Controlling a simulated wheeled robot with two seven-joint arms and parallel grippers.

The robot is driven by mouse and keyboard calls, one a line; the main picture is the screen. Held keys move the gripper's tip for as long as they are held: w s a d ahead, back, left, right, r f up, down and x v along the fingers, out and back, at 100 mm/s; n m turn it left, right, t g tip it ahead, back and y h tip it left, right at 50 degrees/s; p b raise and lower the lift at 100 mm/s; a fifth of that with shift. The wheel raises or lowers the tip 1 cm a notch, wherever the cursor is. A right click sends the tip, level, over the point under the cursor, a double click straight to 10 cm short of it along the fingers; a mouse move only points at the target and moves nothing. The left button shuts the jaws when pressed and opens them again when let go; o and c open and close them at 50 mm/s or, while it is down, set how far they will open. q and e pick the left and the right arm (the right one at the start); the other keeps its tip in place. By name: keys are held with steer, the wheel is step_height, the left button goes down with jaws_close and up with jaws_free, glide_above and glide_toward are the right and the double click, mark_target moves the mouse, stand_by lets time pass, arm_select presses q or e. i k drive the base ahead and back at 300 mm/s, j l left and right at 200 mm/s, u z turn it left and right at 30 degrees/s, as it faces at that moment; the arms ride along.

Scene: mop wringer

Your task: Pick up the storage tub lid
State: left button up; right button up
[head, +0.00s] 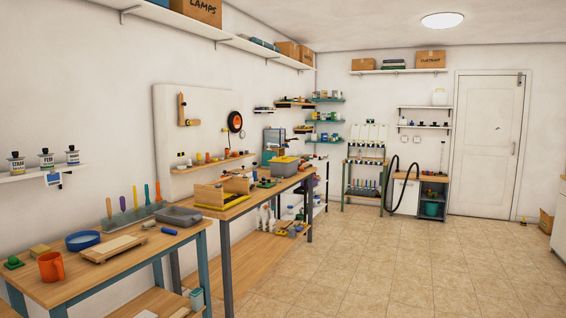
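A grey bin with a yellow top (284,160) stands on the farther workbench. The yellow top may be the storage tub lid, but it is too small to be sure. A grey tray-like tub (180,215) sits on the near workbench, and I cannot make out a separate lid beside it. Neither of my grippers is in view.
The near workbench (115,262) holds an orange mug (51,266), a blue round dish (82,240) and a wooden board (113,247). Loose items lie under the farther bench. The tiled floor (390,275) is clear toward the white door (486,145).

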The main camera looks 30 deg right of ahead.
mark_target(284, 158)
steer(key=i+l+z, duration=1.15)
steer(key=i, duration=0.2)
steer(key=i+l+z, duration=0.25)
steer(key=i, duration=0.2)
steer(key=i+z, duration=0.3)
steer(key=i, duration=2.25)
steer(key=i+u, duration=0.1)
steer(key=i, duration=2.05)
steer(key=i+l+u, duration=0.1)
steer(key=i+u, duration=0.35)
steer(key=i+l+u, duration=0.25)
steer(key=i+u, duration=0.15)
steer(key=i+l+u, duration=0.65)
steer(key=l+u, duration=0.2)
steer(key=i+l+u, duration=0.2)
steer(key=l+u, duration=0.25)
steer(key=l, duration=0.1)
